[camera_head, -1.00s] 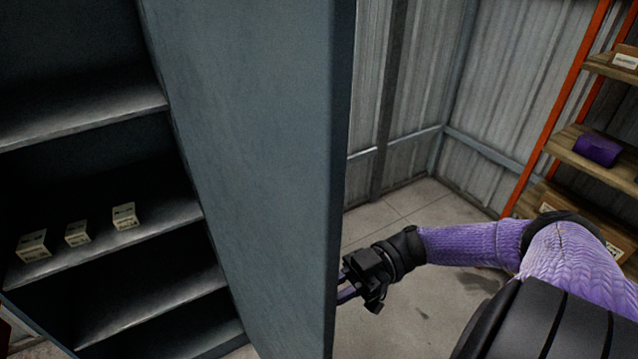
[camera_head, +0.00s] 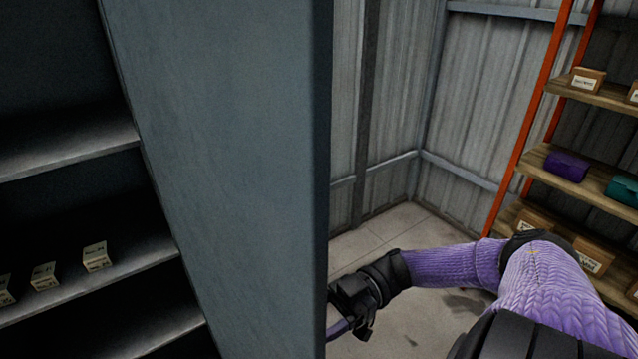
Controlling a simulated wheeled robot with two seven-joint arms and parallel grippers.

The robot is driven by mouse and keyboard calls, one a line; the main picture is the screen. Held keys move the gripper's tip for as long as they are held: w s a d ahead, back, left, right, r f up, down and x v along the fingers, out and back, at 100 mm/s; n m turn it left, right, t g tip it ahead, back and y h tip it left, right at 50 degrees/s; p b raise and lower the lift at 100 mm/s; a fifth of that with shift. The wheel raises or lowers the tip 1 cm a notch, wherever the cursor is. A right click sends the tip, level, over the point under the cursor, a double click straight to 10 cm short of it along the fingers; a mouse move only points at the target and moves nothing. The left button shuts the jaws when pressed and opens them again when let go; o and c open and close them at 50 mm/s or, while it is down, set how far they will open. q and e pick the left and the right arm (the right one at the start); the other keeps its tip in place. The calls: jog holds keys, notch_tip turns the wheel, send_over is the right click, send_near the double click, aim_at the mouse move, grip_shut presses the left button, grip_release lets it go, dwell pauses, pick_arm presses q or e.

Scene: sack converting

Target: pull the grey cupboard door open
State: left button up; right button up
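The grey cupboard door (camera_head: 225,170) stands open and fills the middle of the head view, with its free edge toward the right. The cupboard's inside shows at the left, with dark shelves (camera_head: 70,145). My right gripper (camera_head: 340,328) is at the lower part of the door's right edge, on the outer side. Its fingers point left and are partly hidden behind the door edge, so I cannot tell whether they hold a handle. My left gripper is not in view.
Small labelled boxes (camera_head: 97,256) sit on a cupboard shelf. At the right stands an orange-framed rack (camera_head: 527,130) with cartons, a purple pouch (camera_head: 566,166) and a teal one (camera_head: 623,190). Corrugated walls meet in the back corner. Some concrete floor (camera_head: 400,225) is clear.

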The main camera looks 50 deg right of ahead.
jog(key=b+v, duration=0.3)
jog(key=v, duration=0.7)
